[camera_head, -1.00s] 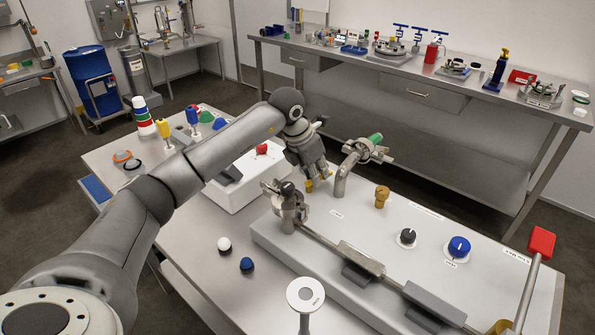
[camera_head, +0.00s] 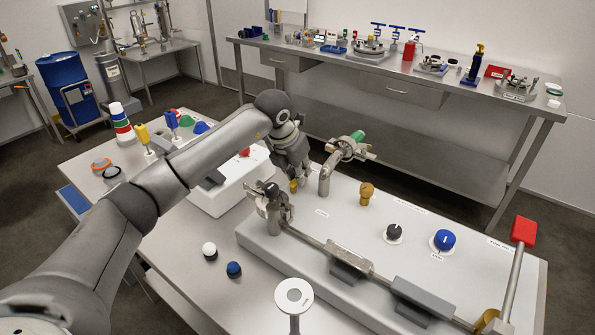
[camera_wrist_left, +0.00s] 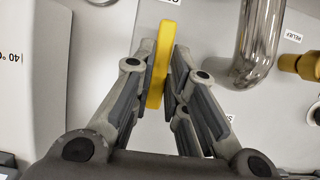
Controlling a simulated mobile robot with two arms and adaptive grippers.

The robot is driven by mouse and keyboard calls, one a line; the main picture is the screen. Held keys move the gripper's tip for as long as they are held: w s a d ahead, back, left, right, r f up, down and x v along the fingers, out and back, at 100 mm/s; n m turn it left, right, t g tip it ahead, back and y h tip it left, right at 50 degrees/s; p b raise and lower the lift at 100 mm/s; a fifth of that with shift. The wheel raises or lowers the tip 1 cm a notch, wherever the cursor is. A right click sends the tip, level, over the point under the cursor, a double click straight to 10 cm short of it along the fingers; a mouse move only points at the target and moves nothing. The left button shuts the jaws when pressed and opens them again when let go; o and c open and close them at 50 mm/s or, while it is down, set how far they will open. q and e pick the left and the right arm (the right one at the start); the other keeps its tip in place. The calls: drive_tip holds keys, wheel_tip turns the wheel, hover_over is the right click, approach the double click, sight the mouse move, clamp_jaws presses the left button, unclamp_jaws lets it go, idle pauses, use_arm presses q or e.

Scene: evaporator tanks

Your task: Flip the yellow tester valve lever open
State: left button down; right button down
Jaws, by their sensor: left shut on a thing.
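The yellow tester valve lever (camera_wrist_left: 160,62) stands upright in the left wrist view, a narrow bar between my finger pads. My left gripper (camera_wrist_left: 158,75) is shut on it, with pads on both sides. In the head view my left gripper (camera_head: 294,174) reaches down to the white panel, left of the bent steel pipe (camera_head: 325,180). Only a small yellow end of the lever (camera_head: 293,186) shows under the fingers there; the rest is hidden. My right gripper is not in view.
A brass relief knob (camera_head: 366,194) is right of the pipe. A clamp fitting (camera_head: 270,203) stands close in front of my gripper. A black knob (camera_head: 394,232), a blue knob (camera_head: 444,239) and a red-ended lever (camera_head: 523,231) are further right.

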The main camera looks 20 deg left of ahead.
use_arm(q)
drive_tip(key=c, duration=1.4)
unclamp_jaws()
drive_tip(key=shift+c, duration=0.2)
drive_tip(key=v, duration=1.2)
